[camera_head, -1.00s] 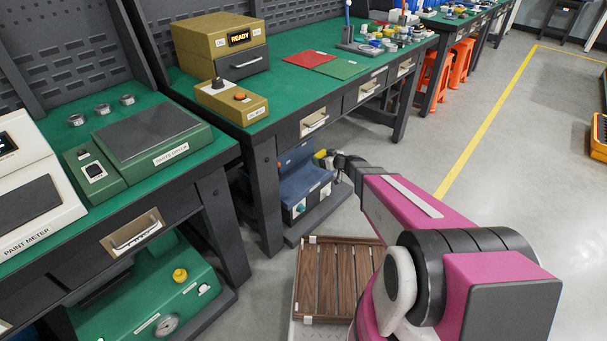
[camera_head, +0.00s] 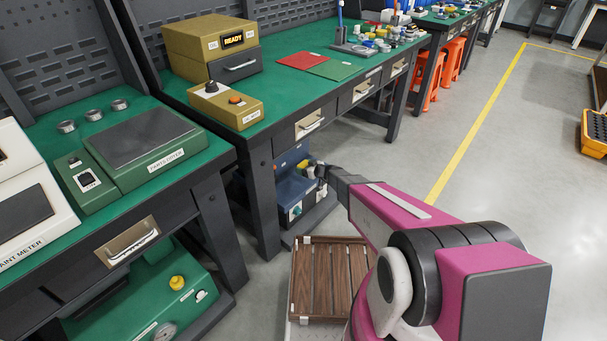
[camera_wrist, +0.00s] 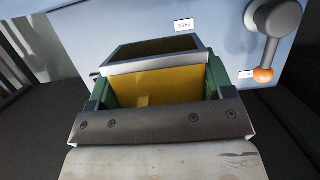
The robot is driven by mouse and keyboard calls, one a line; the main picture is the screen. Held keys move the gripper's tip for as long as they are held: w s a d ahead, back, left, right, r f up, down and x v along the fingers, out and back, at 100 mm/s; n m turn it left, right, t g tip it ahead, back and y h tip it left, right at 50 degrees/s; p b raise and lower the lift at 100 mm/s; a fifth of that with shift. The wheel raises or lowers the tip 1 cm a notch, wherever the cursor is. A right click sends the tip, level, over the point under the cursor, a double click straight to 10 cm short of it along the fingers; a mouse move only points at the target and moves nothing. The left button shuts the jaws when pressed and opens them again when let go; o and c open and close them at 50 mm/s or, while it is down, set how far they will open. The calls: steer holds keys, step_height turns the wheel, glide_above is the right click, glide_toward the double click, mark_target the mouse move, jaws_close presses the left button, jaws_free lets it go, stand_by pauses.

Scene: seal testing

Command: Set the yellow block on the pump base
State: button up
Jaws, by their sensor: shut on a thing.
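The yellow block (camera_wrist: 160,88) is between the green pads of my gripper (camera_wrist: 160,92) in the wrist view. My gripper is shut on it. A grey-rimmed square frame (camera_wrist: 150,66) sits at the block's far side; I cannot tell whether it belongs to the block or to the surface beyond. In the head view my gripper (camera_head: 320,172) and the small yellow block (camera_head: 310,173) are at the blue pump base (camera_head: 294,190) under the middle bench. A pale blue face (camera_wrist: 215,35) lies just beyond the block in the wrist view. Contact beneath the block is hidden.
A lever with an orange knob (camera_wrist: 264,75) stands right of the block in the wrist view. The green bench (camera_head: 290,90) and its dark leg (camera_head: 263,200) are close to my arm. A wooden slatted crate (camera_head: 325,285) is on the floor below. Open floor lies right.

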steer(key=shift+w+a+f, duration=0.3)
steer(key=shift+w+f, duration=0.3)
steer(key=shift+w, duration=0.2)
steer(key=shift+f, duration=1.85)
steer(key=shift+f, duration=0.1)
